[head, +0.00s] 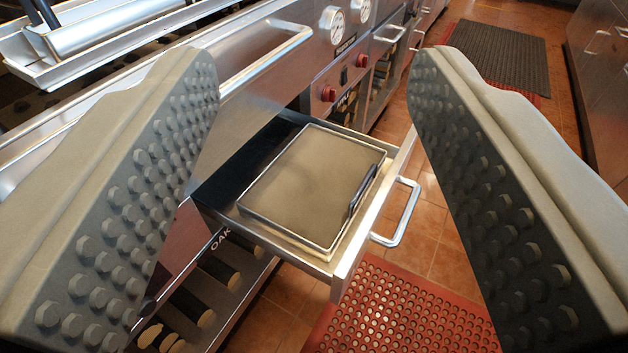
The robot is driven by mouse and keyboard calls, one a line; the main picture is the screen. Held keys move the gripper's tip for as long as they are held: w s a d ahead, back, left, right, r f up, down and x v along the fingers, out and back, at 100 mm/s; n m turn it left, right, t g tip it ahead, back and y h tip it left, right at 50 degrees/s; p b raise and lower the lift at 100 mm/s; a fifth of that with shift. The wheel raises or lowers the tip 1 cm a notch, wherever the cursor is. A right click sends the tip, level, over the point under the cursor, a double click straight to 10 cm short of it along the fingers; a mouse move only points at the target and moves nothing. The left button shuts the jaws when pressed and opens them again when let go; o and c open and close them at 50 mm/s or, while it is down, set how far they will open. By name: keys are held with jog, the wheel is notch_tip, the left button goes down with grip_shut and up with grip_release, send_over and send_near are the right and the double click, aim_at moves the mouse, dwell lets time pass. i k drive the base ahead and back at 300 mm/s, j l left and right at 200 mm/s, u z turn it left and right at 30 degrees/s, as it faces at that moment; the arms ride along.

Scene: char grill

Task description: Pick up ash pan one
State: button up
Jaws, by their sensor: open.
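The ash pan (310,187) is a shallow rectangular metal tray with a tan, ash-coloured inside and a dark handle on its right wall. It sits inside a pulled-out drawer (345,268) below the grill front. My gripper (315,70) is open and empty, with its two studded grey pads at the left and right of the view. The pan shows between and beyond the pads, and neither pad appears to touch it.
The drawer has a bar handle (401,213) on its front. The steel grill (270,80) with gauges and red knobs runs along the left and back. A rack marked OAK (215,285) lies below. A red perforated mat (400,315) covers the tiled floor. Cabinets (600,60) stand at right.

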aim_at(309, 195)
jog(key=k+l, duration=0.15)
jog(key=k, duration=0.2)
jog(key=k+u, duration=0.2)
jog(key=u, duration=0.3)
jog(key=k+u, duration=0.2)
jog(key=u, duration=2.3)
jog(key=z, duration=2.9)
